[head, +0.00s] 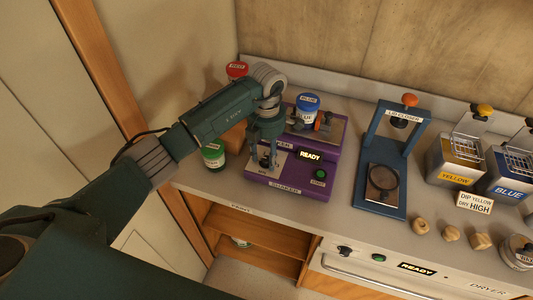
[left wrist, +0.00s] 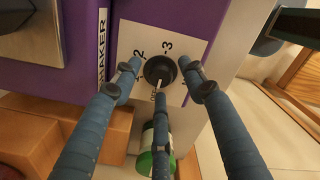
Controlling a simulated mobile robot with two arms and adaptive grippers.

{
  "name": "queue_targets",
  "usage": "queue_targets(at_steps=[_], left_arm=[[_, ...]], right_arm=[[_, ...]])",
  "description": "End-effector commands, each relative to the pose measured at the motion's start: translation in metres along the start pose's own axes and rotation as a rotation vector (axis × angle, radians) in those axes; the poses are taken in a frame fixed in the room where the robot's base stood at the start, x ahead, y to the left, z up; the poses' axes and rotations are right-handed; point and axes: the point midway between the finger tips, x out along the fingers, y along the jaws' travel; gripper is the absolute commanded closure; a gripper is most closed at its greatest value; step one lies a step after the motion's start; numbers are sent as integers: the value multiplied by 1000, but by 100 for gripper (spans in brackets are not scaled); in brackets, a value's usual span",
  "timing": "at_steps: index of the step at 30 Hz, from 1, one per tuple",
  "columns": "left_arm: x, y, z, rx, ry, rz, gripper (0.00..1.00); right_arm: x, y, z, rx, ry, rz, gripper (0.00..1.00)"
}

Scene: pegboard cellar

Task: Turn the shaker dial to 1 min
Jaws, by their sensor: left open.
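The purple shaker (head: 284,196) stands at the left end of the bench, with a lit READY sign (head: 310,156) and a green START button (head: 320,174). Its round black dial (left wrist: 160,71) sits on a white plate with 2, 3 and OFF readable; the mark for 1 is not clear. The dial's pale pointer is toward OFF, at the bottom in the left wrist view. My left gripper (head: 264,160) is over the dial, pointing down. In the left wrist view its three fingers (left wrist: 160,75) are open and spread around the dial. Contact cannot be told. My right gripper is not in view.
The blue lid closer (head: 384,208) stands to the right, with yellow (head: 452,172) and blue tins beyond. The bench front edge is close.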

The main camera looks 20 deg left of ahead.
Motion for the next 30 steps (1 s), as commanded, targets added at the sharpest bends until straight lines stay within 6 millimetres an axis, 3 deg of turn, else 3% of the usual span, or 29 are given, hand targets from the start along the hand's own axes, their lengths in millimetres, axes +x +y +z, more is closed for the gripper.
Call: queue_targets(at_steps=[4,10,20,30], left_arm=[[0,0,0,0,0,-1,62],[0,0,0,0,0,-1,100],[1,0,0,29,0,0,100],[5,2,0,233,0,4,100]], right_arm=[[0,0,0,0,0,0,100],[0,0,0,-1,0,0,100],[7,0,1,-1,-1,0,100],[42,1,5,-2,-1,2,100]])
